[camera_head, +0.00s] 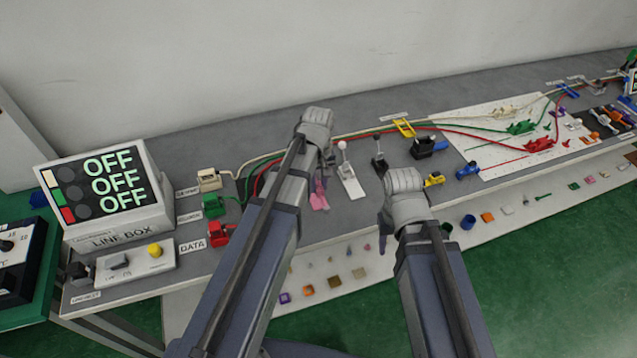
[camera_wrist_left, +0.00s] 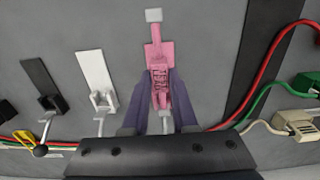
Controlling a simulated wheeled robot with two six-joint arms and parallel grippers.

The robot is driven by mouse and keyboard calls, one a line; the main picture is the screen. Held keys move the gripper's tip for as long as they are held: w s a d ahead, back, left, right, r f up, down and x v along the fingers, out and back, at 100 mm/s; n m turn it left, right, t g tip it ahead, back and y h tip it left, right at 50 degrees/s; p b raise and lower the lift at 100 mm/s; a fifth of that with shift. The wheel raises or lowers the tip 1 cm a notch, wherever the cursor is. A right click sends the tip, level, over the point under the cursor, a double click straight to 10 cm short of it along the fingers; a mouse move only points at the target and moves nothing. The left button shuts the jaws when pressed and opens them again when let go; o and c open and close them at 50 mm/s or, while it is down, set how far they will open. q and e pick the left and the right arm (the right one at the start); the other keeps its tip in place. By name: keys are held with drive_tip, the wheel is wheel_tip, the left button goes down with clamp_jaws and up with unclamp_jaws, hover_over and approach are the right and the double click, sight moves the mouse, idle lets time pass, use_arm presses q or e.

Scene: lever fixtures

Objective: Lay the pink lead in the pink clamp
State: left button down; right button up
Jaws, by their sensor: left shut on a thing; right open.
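My left gripper (camera_wrist_left: 163,108) is at the pink fixture, and its arm covers part of that fixture in the head view. Pink parts (camera_head: 319,196) show just below the left hand there. In the left wrist view a flat pink plate (camera_wrist_left: 158,54) leads to a ribbed, narrow pink piece (camera_wrist_left: 160,84) between the fingers, which are shut on it. I cannot tell which pink part is the lead and which the clamp. A small grey block (camera_wrist_left: 153,15) sits beyond the plate. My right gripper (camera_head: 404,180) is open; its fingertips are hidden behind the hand.
A white lever fixture (camera_head: 351,184) stands just right of the pink parts, then a black one (camera_head: 379,166). Green (camera_head: 214,205) and red (camera_head: 220,233) plugs with cables lie to the left. The line box (camera_head: 110,190) reads OFF several times. Small parts lie along a lower front shelf.

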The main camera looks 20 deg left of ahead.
use_arm(q)
drive_tip(key=shift+f+b, duration=0.4)
drive_tip(key=shift+b, duration=0.05)
idle(0.5)
drive_tip(key=shift+f+b, duration=0.3)
drive_tip(key=shift+f, duration=0.05)
drive_tip(key=shift+f, duration=0.1)
drive_tip(key=shift+f+b, duration=0.65)
drive_tip(key=shift+b, duration=0.1)
drive_tip(key=shift+f, duration=0.1)
idle(0.4)
drive_tip(key=shift+f+b, duration=0.4)
drive_tip(key=shift+b, duration=0.15)
drive_tip(key=shift+f, duration=0.1)
